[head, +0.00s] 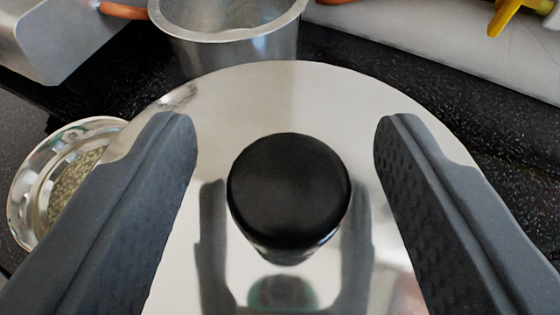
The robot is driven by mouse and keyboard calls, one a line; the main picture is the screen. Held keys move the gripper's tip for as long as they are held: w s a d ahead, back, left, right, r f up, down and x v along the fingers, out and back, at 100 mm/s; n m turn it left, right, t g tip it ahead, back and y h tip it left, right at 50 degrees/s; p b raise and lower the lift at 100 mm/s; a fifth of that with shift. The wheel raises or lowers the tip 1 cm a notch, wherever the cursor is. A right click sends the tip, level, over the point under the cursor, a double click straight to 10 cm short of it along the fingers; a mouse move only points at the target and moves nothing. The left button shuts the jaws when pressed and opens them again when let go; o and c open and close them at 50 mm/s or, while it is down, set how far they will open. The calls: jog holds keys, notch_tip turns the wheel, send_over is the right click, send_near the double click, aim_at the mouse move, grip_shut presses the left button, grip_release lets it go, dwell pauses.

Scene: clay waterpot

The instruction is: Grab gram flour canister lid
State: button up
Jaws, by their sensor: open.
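A large, round, shiny metal lid (300,95) fills the middle of the head view. A black round knob (289,190) stands up from its middle. My gripper (285,125) is open above the lid, with one dark grey finger on each side of the knob. There is a clear gap between the knob and each finger. The lid mirrors the fingers and the knob. The canister below the lid is hidden, and the lid's near edge is out of view.
A metal pot (235,35) stands just behind the lid. A metal bowl (40,165) with grainy contents lies at the left, partly behind my left finger. A metal box (65,40) is at the upper left and a yellow object (512,12) at the upper right. Black speckled counter (385,62) shows between them.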

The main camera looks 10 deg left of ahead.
jog(key=c, duration=1.1)
jog(key=shift+r, duration=0.15)
jog(key=shift+c, duration=0.2)
